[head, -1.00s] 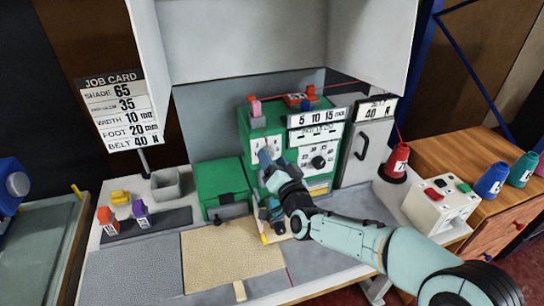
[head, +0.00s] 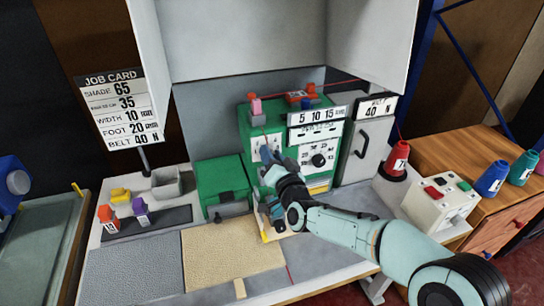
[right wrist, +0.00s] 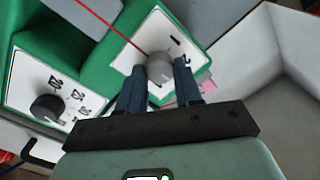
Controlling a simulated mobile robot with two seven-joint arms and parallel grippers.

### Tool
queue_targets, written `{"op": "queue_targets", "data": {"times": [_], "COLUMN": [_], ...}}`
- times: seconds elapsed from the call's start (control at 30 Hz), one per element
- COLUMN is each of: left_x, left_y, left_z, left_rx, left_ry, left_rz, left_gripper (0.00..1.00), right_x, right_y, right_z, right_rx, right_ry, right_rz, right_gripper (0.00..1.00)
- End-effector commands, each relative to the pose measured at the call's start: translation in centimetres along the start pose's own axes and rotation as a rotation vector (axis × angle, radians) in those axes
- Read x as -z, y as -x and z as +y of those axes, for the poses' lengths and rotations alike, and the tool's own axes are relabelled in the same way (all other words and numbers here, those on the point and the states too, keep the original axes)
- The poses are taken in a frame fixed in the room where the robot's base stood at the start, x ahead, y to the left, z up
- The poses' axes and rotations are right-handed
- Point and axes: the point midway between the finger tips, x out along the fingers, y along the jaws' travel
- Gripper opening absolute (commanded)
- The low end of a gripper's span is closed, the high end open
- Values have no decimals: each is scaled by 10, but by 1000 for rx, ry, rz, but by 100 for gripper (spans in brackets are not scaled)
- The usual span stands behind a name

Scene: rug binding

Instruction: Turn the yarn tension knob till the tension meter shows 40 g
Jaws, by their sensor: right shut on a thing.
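The green machine (head: 246,122) stands at the back of the bench. In the right wrist view, a round grey knob (right wrist: 159,68) sits on a white plate (right wrist: 137,53) with dark marks, on a green face. My right gripper (right wrist: 158,78) has its two dark fingers on either side of this knob and is shut on it. In the head view my right gripper (head: 272,158) is at the machine's left front and hides most of the knob. I cannot make out a tension reading in grams. My left gripper is not in view.
A black knob (head: 319,160) sits on the machine's right panel. A job card (head: 122,108) stands at the left. A red yarn cone (head: 398,160) and a white button box (head: 440,203) are at the right. A tan rug piece (head: 232,258) lies in front.

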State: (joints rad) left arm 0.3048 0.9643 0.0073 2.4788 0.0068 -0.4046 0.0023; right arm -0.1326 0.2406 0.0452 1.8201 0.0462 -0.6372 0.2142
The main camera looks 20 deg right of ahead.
Motion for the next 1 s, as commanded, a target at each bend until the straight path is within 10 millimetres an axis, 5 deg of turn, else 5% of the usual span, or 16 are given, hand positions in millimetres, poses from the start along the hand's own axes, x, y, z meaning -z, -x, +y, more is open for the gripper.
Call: {"op": "queue_targets", "data": {"times": [1.0], "left_x": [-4], "left_y": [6], "left_z": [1], "left_rx": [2], "left_ry": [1], "left_rz": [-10], "left_gripper": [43], "right_x": [0], "right_y": [0], "right_z": [-3], "right_rx": [-23], "right_ry": [741], "right_rz": [-31], "right_gripper": [4]}}
